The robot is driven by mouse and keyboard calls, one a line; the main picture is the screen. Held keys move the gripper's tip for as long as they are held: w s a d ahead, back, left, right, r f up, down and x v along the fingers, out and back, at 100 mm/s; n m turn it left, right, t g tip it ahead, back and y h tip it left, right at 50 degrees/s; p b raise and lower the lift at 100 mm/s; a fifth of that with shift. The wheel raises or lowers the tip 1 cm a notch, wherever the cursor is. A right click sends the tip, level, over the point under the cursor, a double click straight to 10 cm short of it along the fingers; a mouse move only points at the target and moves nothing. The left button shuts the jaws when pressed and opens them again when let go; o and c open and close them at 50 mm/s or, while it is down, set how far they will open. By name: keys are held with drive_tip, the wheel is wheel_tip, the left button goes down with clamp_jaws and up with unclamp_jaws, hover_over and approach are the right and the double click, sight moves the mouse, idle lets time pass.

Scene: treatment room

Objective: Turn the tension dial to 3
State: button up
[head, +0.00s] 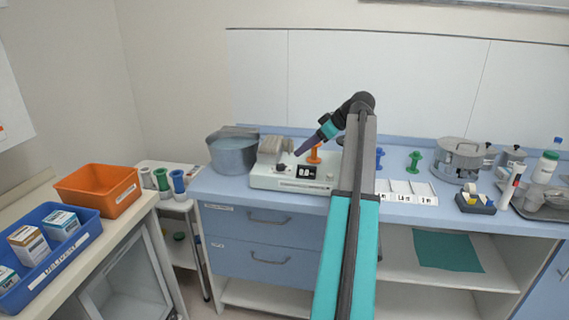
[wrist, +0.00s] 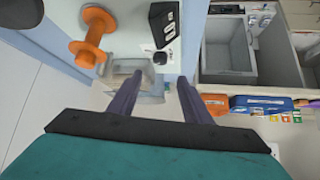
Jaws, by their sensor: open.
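The white machine (head: 262,181) stands on the blue counter in the head view. A small dark knob, apparently the tension dial (head: 281,168), is on its front left of a black display (head: 306,172). In the wrist view the dial (wrist: 160,58) lies just beyond the fingertips, below the display (wrist: 165,22). I cannot read its setting. An orange spool (head: 313,156) stands upright on the machine; it also shows in the wrist view (wrist: 92,45). My gripper (head: 298,153) is open and empty above the machine, apart from the dial. Its two fingers also show in the wrist view (wrist: 160,76).
Farther right is a metal canister (head: 459,160). Orange (head: 100,190) and blue (head: 50,262) bins sit on the left table.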

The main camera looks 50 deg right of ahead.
sight(281, 165)
drive_tip(key=p+x, duration=0.1)
drive_tip(key=x, duration=1.1)
drive_tip(key=c, duration=1.1)
drive_tip(key=shift+o, duration=0.2)
